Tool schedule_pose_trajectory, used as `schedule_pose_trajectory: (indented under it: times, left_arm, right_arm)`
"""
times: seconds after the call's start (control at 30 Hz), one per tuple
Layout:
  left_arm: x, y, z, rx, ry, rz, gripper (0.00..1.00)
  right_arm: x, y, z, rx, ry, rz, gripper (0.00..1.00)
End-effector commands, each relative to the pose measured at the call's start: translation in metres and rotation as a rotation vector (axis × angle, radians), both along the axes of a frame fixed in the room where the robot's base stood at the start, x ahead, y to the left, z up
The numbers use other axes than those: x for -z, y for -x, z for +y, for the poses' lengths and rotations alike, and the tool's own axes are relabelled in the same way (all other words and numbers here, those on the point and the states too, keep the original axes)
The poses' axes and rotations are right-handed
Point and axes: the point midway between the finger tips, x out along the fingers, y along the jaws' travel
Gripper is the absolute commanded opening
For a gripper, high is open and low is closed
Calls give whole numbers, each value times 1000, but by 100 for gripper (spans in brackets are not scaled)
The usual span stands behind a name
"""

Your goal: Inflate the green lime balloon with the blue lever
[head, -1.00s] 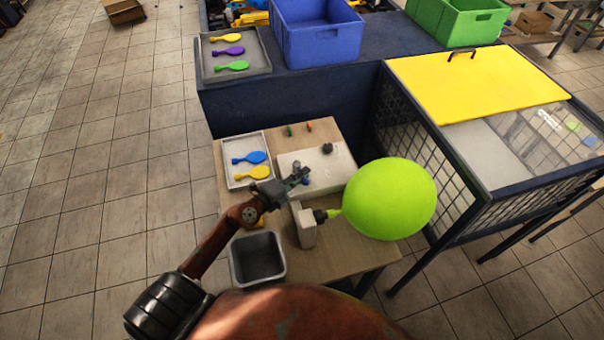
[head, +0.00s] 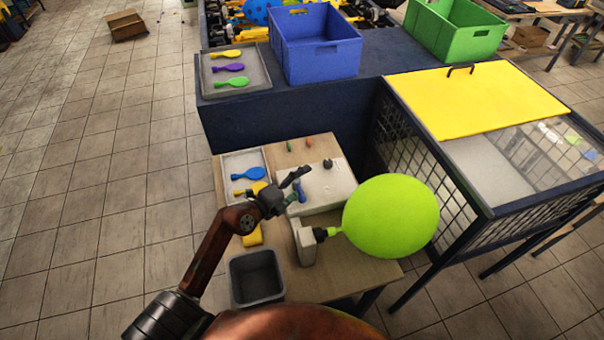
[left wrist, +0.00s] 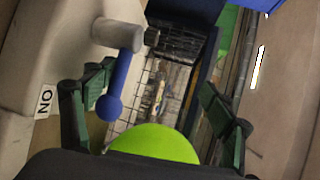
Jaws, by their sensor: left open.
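The lime green balloon (head: 390,217) is large and round, fixed by its neck to the dark nozzle (head: 320,234) of a white block at the right of the small table. It shows at the bottom of the left wrist view (left wrist: 155,143). The blue lever (head: 301,192) sticks out from the white machine (head: 325,190); in the left wrist view its rod and ball end (left wrist: 115,90) show beside the left-hand finger. My left gripper (head: 293,186) is open at the lever, its fingers (left wrist: 155,108) spread apart. Contact with the lever cannot be told. My right gripper is out of view.
A tray with blue and yellow balloons (head: 248,174) lies left of the machine. A grey bin (head: 256,278) stands at the front. A caged box with a yellow lid (head: 475,100) stands to the right. Blue (head: 315,45) and green (head: 455,28) crates stand behind.

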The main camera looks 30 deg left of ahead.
Motion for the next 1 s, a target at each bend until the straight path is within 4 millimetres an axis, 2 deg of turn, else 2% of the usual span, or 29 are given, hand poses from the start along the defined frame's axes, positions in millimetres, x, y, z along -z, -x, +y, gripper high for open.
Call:
schedule_pose_trajectory:
  times: [0.03,0.1,0.2,0.5,0.53,0.73,0.77,0.83,0.87,1.0]
  left_arm:
    - [-42,-4,1,-5,12,-65,63]
    - [-50,-4,1,-4,12,-65,73]
    - [-58,-3,1,-4,11,-63,79]
    - [-62,-2,2,-5,8,-61,81]
    - [-33,2,5,-6,2,1,81]
    - [-34,7,6,-5,2,2,64]
    - [-34,8,7,-5,0,3,54]
    - [-32,13,8,-4,0,8,22]
    - [-31,15,9,-4,1,9,19]
    - [-30,24,12,-4,-1,15,19]
  right_arm:
    - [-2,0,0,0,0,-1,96]
    - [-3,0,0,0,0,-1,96]
    - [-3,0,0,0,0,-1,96]
    - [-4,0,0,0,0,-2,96]
    - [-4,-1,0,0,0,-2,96]
    - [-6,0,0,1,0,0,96]
    - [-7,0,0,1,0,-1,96]
    - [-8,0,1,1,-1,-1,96]
    - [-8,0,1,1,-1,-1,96]
    - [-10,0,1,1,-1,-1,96]
